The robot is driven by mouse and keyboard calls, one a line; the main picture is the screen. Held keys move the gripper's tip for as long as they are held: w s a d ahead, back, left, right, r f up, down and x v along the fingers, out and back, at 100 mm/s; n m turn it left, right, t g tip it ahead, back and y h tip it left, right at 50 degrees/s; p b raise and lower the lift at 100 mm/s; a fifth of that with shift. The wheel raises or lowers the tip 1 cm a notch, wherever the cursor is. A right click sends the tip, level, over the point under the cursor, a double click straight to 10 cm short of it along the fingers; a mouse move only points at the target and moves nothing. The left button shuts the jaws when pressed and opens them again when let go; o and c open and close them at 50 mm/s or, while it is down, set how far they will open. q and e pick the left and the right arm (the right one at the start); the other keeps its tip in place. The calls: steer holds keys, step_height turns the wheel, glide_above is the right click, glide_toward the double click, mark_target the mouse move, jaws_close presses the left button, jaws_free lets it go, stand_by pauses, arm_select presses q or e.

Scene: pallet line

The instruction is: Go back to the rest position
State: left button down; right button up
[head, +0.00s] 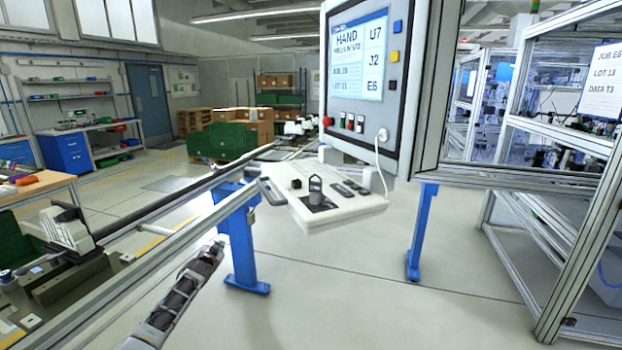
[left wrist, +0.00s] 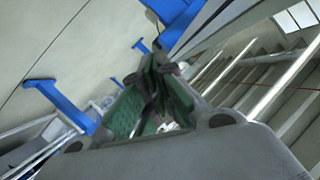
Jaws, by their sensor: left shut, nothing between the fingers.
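My left gripper (head: 214,250) shows low and left of centre in the head view, reaching up from the bottom edge. It is shut and holds nothing. It is beside the pale rail (head: 130,275) and left of a blue support leg (head: 240,245); I cannot tell the gap. In the left wrist view its dark fingers (left wrist: 160,68) come together near the middle, with green surfaces seen around them. My right gripper is in neither view.
A control panel with a screen (head: 362,60) and a pale keyboard shelf (head: 330,205) stands ahead. A framed machine cell (head: 560,190) is at the right. A conveyor with dark parts lies at the left. Grey floor (head: 350,285) is clear below the shelf.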

arm_select(q)
steer(key=s+f+n+g, duration=0.1)
steer(key=s+f, duration=0.4)
steer(key=f, duration=0.3)
steer(key=s+f+g, duration=0.2)
steer(key=s+f, duration=0.2)
steer(key=f, duration=0.4)
steer(key=s+f+n+g, duration=0.1)
steer(key=s+f, duration=0.4)
steer(key=f, duration=0.4)
steer(key=s+f+g, duration=0.3)
steer(key=s+f, duration=1.5)
steer(key=s, duration=0.1)
steer(key=s+d+f+g, duration=0.1)
steer(key=s+f, duration=0.5)
steer(key=s, duration=1)
steer(key=s+d+f+g, duration=0.2)
steer(key=s+f, duration=0.3)
steer(key=s, duration=1.1)
steer(key=s+d+f+g, duration=0.1)
steer(key=s+f+g, duration=0.2)
steer(key=s, duration=1.3)
step_height(320, 180, down, 4)
steer(key=shift+s+d+r+n+h, duration=0.2)
steer(key=shift+d+n+h, duration=0.1)
steer(key=shift+n, duration=0.1)
